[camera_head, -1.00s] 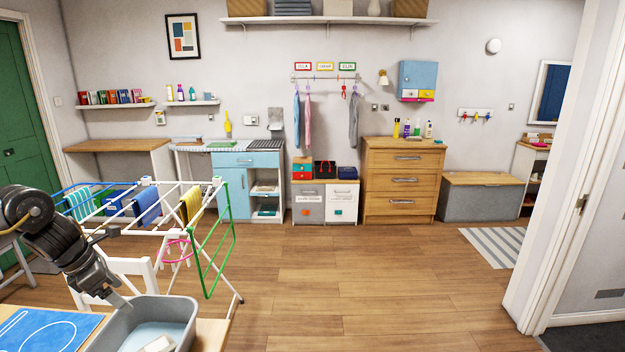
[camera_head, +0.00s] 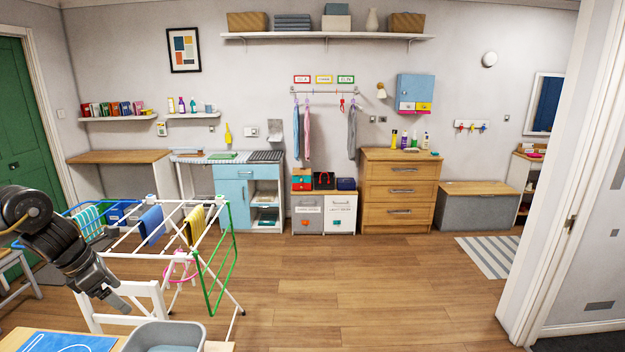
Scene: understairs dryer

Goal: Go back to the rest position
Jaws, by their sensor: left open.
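My left gripper (camera_head: 124,303) shows at the lower left, at the end of my dark arm. It is open and appears empty, above the table's far edge and in front of a white chair. A grey basin (camera_head: 165,335) stands on the wooden table below and to the right of it, partly cut off by the bottom of the view. A blue mat (camera_head: 68,343) lies on the table left of the basin. My right gripper is not in view.
A drying rack (camera_head: 185,240) with several cloths stands just beyond the table. A white chair (camera_head: 150,292) is between the table and rack. The wooden floor (camera_head: 370,280) in the middle is clear. A door frame (camera_head: 545,200) stands at the right.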

